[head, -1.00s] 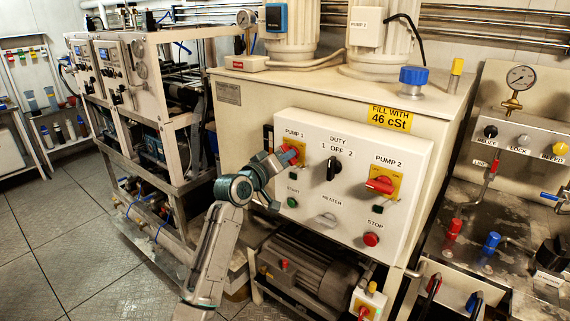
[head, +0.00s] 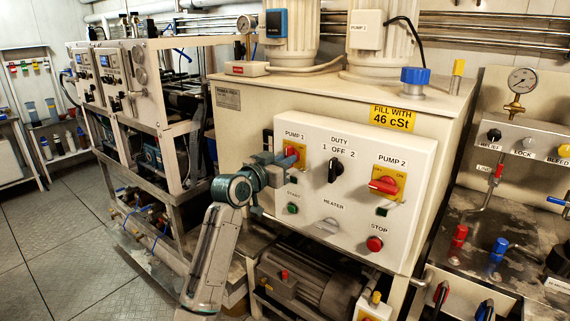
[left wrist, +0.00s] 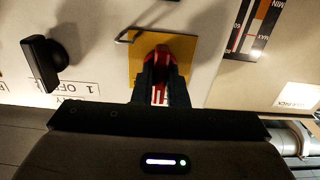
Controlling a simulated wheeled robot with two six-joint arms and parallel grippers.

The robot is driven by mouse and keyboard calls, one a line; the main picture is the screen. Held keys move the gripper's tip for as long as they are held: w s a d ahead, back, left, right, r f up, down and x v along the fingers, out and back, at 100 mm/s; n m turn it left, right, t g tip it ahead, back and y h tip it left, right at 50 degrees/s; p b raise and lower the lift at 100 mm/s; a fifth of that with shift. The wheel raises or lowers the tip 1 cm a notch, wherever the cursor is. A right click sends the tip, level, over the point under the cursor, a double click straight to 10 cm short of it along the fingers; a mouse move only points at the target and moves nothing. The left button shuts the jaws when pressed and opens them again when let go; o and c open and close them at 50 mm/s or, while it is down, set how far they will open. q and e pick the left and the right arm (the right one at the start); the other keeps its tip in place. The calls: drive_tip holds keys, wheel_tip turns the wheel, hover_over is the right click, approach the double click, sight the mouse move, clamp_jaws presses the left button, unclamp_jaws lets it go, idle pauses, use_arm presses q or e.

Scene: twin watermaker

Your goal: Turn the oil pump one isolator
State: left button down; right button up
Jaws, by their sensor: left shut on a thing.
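The pump one isolator (head: 291,151) is a red handle on a yellow plate, under the PUMP 1 label at the upper left of the white control panel (head: 340,235). My left gripper (head: 284,158) reaches it from the left and hides most of it. In the left wrist view the two dark fingers of my left gripper (left wrist: 160,82) are shut on the red handle (left wrist: 160,57), one on each side. The yellow plate (left wrist: 134,60) shows around it there. The handle's exact angle is hard to tell. My right gripper is not in view.
Right of the isolator are the black duty switch (head: 335,169), also close by in the left wrist view (left wrist: 45,62), and the red pump two isolator (head: 384,184). Green start (head: 292,208) and red stop (head: 374,244) buttons and a heater knob (head: 328,226) lie below.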

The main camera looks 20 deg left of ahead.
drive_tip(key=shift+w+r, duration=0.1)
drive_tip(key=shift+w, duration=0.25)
use_arm(q)
drive_tip(key=c, duration=1.4)
unclamp_jaws()
drive_tip(key=shift+c, duration=0.2)
